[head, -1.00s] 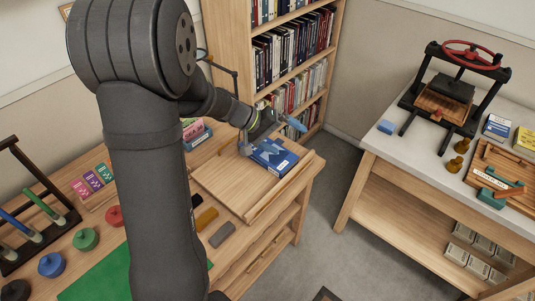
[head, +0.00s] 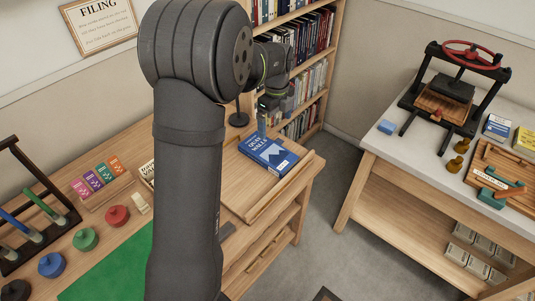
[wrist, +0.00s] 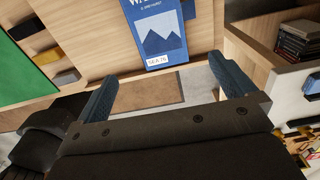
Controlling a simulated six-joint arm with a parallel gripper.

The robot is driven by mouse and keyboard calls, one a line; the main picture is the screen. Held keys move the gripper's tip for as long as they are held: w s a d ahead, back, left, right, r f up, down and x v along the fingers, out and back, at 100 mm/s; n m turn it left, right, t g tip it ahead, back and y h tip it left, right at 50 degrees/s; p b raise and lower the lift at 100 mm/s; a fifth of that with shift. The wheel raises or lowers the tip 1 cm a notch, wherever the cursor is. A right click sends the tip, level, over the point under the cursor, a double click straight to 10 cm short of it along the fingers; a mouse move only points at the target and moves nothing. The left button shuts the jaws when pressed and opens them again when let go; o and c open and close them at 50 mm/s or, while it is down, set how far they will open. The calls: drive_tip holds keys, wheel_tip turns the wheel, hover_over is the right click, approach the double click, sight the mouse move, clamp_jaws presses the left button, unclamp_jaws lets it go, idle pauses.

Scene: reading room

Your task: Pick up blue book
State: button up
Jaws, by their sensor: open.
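My gripper (head: 270,117) is above the far side of the book, pointing down, in the head view. In the wrist view my gripper (wrist: 162,73) has its two blue fingers spread wide, with nothing held between them. The gap between fingers and book is hard to judge.
A tall bookshelf (head: 316,67) stands close behind the board. A raised wooden ledge (head: 283,188) runs along the board's right side. A floor gap separates this table from the right one, which holds a book press (head: 455,88). A green mat (head: 115,265) lies at the front left.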

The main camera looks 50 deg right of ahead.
sight(274, 154)
wheel_tip(274, 154, down, 15)
drive_tip(key=shift+a, duration=0.15)
drive_tip(key=c, duration=1)
drive_tip(key=shift+o, duration=0.2)
drive_tip(key=shift+r, duration=0.1)
